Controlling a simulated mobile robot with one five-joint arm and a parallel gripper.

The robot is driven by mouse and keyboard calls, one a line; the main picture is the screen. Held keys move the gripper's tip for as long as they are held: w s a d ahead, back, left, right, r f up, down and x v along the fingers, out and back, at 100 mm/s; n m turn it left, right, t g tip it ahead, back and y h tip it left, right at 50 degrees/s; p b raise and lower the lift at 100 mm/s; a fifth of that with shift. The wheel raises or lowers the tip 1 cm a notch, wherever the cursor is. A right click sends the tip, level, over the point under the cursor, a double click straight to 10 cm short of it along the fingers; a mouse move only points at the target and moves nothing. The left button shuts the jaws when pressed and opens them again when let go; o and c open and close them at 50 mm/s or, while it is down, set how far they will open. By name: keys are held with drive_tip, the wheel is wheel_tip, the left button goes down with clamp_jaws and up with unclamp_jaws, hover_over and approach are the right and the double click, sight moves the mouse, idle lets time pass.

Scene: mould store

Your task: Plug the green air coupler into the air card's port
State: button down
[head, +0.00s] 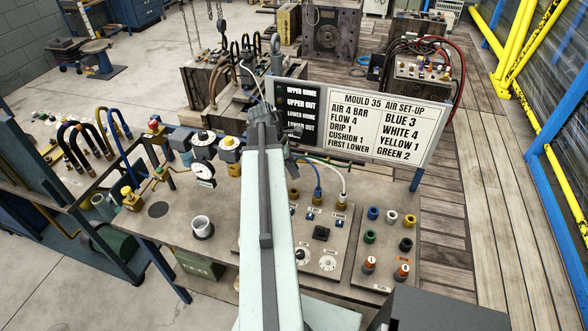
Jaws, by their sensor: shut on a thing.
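My gripper (268,113) is at the far end of my raised arm, in front of the left edge of the sign. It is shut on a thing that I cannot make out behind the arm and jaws. I cannot pick out the green air coupler for certain. The air card (372,124) is a white sign that reads "Mould 35 air set-up", with "Green 2" at its lower right. My arm hides the panel's left part.
Dark lamps (281,103) sit at the sign's left.

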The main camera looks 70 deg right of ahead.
drive_tip(key=shift+f+b, duration=2.85)
drive_tip(key=shift+b, duration=0.05)
drive_tip(key=shift+f, duration=0.25)
drive_tip(key=shift+f+b, duration=0.35)
drive_tip(key=shift+b, duration=0.25)
drive_tip(key=shift+f+b, duration=0.6)
drive_tip(key=c, duration=0.7)
unclamp_jaws()
drive_tip(key=shift+c, duration=0.2)
drive_tip(key=shift+s+r, duration=0.1)
drive_tip(key=shift+r, duration=0.05)
wheel_tip(320, 180, up, 7)
drive_tip(key=p, duration=0.7)
drive_tip(key=shift+r+p, duration=0.2)
drive_tip(key=shift+p, duration=0.15)
